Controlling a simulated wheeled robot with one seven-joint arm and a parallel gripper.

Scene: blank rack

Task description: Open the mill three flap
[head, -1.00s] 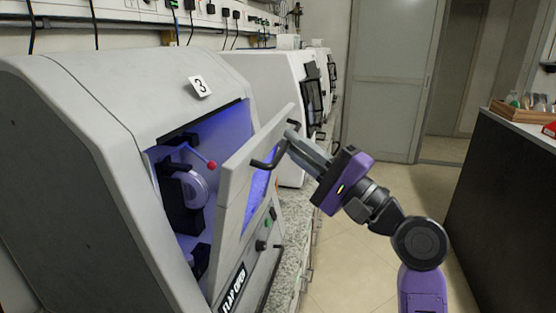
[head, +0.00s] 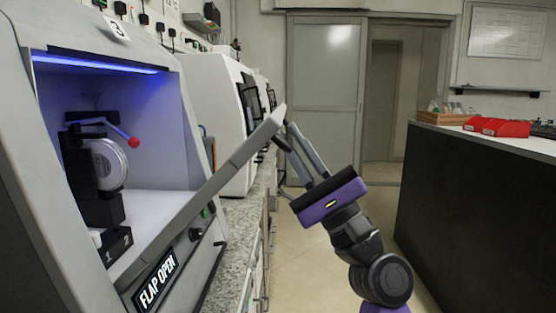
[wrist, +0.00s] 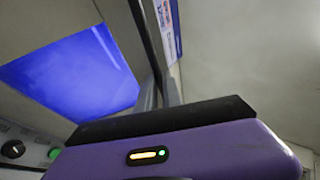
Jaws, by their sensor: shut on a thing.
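The mill marked 3 (head: 117,28) stands at the left in the head view. Its flap (head: 205,190) is tilted well outward, and the lit chamber is exposed. A sign reading FLAP OPEN (head: 156,282) is on the mill's front below the flap. My gripper (head: 283,138) is shut at the flap's upper outer edge, where the handle is; the handle itself is mostly hidden by the fingers. In the wrist view the flap's blue window (wrist: 75,72) shows at the left, close to the gripper.
Inside the chamber are a round disc (head: 105,163) and a lever with a red knob (head: 134,142). More white machines (head: 222,115) line the granite counter (head: 243,222) behind. A dark counter (head: 470,205) with red bins (head: 497,127) stands at the right. The floor between is clear.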

